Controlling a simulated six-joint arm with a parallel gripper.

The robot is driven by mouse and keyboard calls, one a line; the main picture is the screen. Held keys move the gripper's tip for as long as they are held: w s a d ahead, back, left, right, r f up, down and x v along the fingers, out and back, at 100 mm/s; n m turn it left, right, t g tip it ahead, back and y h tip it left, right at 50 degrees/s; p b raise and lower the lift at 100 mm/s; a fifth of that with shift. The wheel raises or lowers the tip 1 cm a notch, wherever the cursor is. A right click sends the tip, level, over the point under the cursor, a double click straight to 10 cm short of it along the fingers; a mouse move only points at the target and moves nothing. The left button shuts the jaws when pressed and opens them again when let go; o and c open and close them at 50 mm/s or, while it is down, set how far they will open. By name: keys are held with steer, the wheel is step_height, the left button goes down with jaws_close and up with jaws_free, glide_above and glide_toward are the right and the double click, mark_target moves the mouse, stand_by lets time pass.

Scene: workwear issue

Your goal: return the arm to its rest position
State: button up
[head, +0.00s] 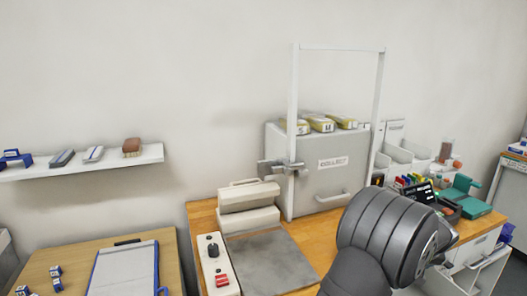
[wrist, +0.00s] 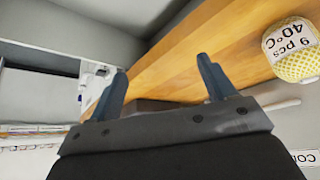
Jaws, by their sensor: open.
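My arm (head: 390,238) is a dark grey, ribbed link in the lower right of the head view, in front of the wooden bench. My gripper is not clearly visible in the head view. In the wrist view my gripper (wrist: 162,66) shows two blue-grey fingers spread wide apart, with nothing between them. The wooden bench top (wrist: 195,50) lies beyond the fingers. A yellow-and-white bundle labelled "9 pcs 40°C" (wrist: 292,50) is to their right, apart from them.
A grey box labelled "COLLECT" (head: 313,180) stands on the bench inside a white frame (head: 293,120), with several yellow-white bundles (head: 321,124) on top. A control box (head: 213,265), grey plate (head: 268,262) and green device (head: 467,200) stand nearby. A wall shelf (head: 75,167) is left.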

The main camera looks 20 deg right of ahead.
steer(key=w+d+r+m+g+h, duration=0.1)
steer(key=w+d+r+m, duration=0.1)
steer(key=w+r, duration=0.5)
steer(key=w+m, duration=0.1)
steer(key=w, duration=0.3)
steer(key=shift+w+d+r, duration=0.15)
steer(key=shift+d+r, duration=0.1)
steer(key=shift+r, duration=0.05)
steer(key=shift+o, duration=0.2)
